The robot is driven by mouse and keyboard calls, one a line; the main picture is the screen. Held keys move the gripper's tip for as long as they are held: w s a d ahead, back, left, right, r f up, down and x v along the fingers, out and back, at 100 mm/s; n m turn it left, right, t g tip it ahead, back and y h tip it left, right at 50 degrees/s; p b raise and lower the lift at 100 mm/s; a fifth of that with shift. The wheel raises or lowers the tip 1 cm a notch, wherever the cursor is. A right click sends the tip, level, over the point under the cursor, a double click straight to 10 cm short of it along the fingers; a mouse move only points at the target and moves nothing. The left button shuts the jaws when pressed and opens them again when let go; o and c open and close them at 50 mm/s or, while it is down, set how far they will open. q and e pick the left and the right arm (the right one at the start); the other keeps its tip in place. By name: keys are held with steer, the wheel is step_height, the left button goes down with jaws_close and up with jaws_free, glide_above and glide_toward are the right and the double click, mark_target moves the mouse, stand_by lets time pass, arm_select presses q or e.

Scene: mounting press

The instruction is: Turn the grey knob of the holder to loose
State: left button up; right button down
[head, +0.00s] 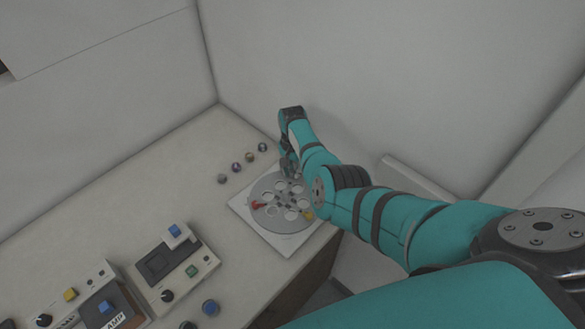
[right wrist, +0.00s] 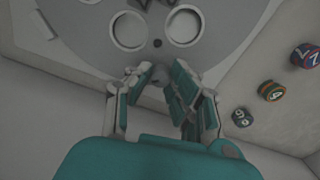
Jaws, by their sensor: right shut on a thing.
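The holder is a grey round disc (head: 268,187) with several round holes, lying on a white square plate (head: 283,245) near the table's right edge. A red piece (head: 258,205) and a yellow piece (head: 309,215) sit on it. In the right wrist view the disc (right wrist: 85,45) fills the top. My right gripper (head: 289,170) is at the disc's far edge. In the right wrist view my right gripper (right wrist: 160,78) is shut on the small grey knob (right wrist: 158,77), which is mostly hidden between the fingertips. Its turn position cannot be read. My left gripper is out of view.
Several small numbered cylinders (head: 236,168) stand in a row left of the gripper; some show in the right wrist view (right wrist: 271,91). A box with blue and green buttons (head: 178,270) and an AMP box (head: 112,309) stand nearer. Walls close in behind.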

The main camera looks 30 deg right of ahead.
steer(key=n, duration=0.6)
steer(key=shift+p, duration=0.4)
steer(key=n, duration=0.6)
steer(key=shift+n, duration=0.4)
steer(key=n, duration=1.1)
steer(key=shift+n, duration=0.4)
steer(key=c, duration=1.2)
jaws_free()
steer(key=shift+r, duration=0.1)
